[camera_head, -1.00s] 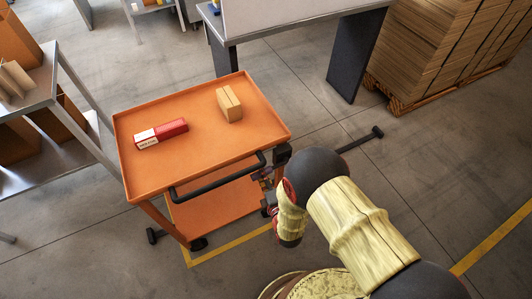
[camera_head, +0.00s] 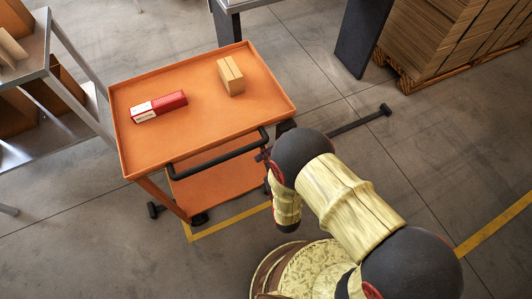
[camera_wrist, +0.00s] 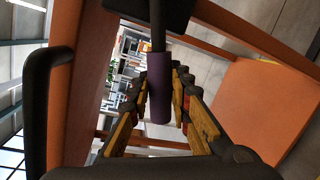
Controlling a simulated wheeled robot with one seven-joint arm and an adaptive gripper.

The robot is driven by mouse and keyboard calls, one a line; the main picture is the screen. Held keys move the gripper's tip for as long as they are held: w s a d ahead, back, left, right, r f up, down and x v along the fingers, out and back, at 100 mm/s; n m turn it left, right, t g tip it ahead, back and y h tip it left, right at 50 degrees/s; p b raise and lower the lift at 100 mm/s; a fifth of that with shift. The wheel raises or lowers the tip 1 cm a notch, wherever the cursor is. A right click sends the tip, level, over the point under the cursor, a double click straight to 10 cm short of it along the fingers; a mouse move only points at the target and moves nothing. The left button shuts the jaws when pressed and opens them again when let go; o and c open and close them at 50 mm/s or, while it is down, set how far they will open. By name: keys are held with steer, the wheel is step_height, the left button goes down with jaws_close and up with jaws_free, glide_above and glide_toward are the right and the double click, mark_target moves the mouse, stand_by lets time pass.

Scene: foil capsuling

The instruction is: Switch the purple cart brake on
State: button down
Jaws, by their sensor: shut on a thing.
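The brake lever has a purple grip (camera_wrist: 159,92) on a dark rod that comes down from the top of the wrist view. My gripper (camera_wrist: 163,104) has one finger on each side of this grip and is shut on it. The grip hangs roughly upright in that picture. The orange cart (camera_head: 150,160) stands in front of me in the head view, with a black push handle (camera_head: 215,157) on its near side. The gripper is mostly hidden behind my arm at the cart's near right corner in the head view.
A red and white box (camera_head: 158,107) and a small cardboard box (camera_head: 231,76) lie on the cart's top. A grey shelf (camera_head: 75,125) stands close on the left. Stacked cardboard (camera_head: 440,40) sits on a pallet at the back right. Floor right of the cart is mostly clear.

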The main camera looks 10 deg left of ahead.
steer(key=shift+f, duration=0.15)
steer(key=c, duration=1.7)
jaws_free()
steer(key=shift+o, duration=0.4)
